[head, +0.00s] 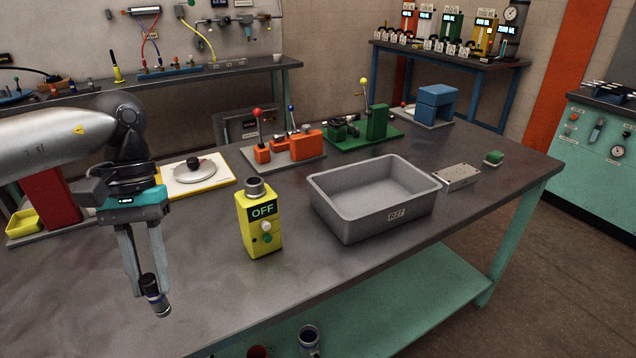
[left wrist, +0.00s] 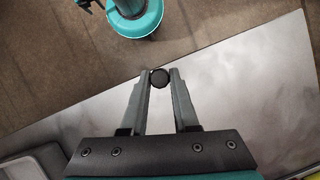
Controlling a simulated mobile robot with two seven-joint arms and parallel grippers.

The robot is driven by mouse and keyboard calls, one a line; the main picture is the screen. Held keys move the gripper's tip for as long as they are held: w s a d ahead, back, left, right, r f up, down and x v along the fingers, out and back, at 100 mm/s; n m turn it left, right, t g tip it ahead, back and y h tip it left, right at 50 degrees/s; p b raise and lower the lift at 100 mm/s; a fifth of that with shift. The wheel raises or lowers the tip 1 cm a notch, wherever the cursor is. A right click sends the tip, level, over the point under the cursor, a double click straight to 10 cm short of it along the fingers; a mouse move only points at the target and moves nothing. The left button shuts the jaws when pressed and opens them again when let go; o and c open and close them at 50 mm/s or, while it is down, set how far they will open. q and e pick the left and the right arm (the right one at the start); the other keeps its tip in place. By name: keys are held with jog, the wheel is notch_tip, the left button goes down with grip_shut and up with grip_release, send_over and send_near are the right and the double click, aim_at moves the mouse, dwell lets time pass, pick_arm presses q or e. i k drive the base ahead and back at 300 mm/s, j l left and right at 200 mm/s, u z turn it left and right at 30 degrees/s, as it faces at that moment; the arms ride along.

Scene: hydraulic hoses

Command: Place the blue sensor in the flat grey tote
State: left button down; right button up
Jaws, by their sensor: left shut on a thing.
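The sensor (head: 155,298) is a small dark cylinder with a blue band and a grey end. My left gripper (head: 148,284) is shut on it and holds it tilted at the front left, over the table's front part. In the left wrist view the sensor (left wrist: 160,78) shows only its round black end between the fingertips. The grey tote (head: 372,226) is a shallow open bin with a label on its front wall, standing on the table to the right of the gripper. Its inside looks empty. My right gripper is not in view.
A yellow box marked OFF (head: 262,225), with a knob on top, stands between the gripper and the tote. Lever fixtures (head: 290,147) stand behind. The front left tabletop is clear.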

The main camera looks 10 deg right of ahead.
aim_at(372, 207)
jog(key=i+l, duration=0.15)
jog(key=l, duration=0.2)
jog(key=i+l, duration=0.2)
jog(key=l, duration=0.15)
jog(key=i+l, duration=0.15)
jog(key=l, duration=0.2)
